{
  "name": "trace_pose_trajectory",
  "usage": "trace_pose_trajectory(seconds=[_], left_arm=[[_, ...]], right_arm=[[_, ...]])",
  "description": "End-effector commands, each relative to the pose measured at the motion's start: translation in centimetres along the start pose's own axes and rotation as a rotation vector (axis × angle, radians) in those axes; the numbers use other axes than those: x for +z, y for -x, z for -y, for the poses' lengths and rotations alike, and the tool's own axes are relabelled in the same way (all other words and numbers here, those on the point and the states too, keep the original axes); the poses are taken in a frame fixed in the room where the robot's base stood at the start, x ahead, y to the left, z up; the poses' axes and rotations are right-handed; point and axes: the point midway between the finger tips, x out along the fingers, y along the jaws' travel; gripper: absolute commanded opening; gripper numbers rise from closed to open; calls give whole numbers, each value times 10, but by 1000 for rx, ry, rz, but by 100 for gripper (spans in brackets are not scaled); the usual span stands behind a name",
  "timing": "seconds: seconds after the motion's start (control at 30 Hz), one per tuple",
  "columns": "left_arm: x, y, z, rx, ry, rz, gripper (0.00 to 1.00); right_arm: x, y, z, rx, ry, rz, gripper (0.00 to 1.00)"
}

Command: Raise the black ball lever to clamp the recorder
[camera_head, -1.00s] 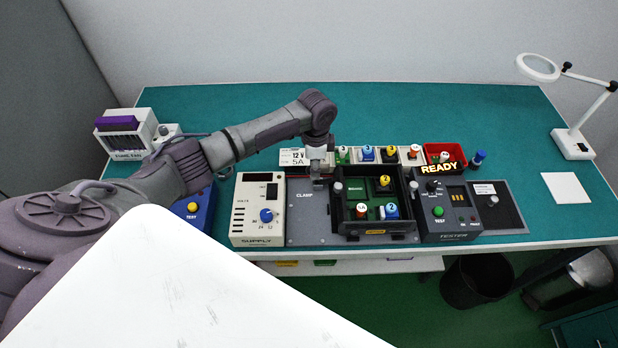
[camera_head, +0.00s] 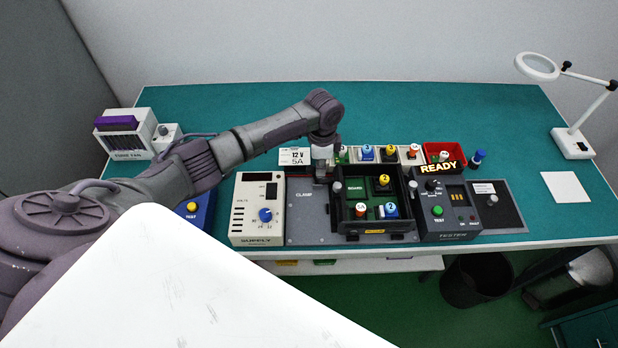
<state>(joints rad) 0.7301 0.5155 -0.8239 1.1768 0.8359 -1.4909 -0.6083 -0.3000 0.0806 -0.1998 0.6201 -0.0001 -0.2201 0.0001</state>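The recorder (camera_head: 351,187) is an open black box with a green board and several coloured parts, lying on the grey clamp plate (camera_head: 303,226). My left gripper (camera_head: 321,174) points down over the plate's back edge, just behind and left of the recorder. Its fingertips are small and dark here, and I cannot tell whether they are open or shut. I cannot make out the black ball lever; the gripper may hide it. My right gripper is not in view.
The supply box (camera_head: 243,208) stands left of the plate. The tester (camera_head: 449,226), lit READY, stands to the right. A row of coloured parts and a red bin (camera_head: 458,149) lie behind. The teal table (camera_head: 420,110) is clear at the back.

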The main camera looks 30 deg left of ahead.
Motion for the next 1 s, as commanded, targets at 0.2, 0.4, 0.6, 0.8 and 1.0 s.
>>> trace_pose_trajectory(seconds=[0.2,0.4,0.6,0.8,1.0], left_arm=[[0,0,0,0,1,1,44],[1,0,0,0,1,1,44],[1,12,0,-1,1,1,44],[1,28,0,0,1,2,44],[0,40,0,-1,0,0,44]], right_arm=[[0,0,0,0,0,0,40],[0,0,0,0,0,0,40],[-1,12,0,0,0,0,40],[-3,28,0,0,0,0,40],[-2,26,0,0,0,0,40]])
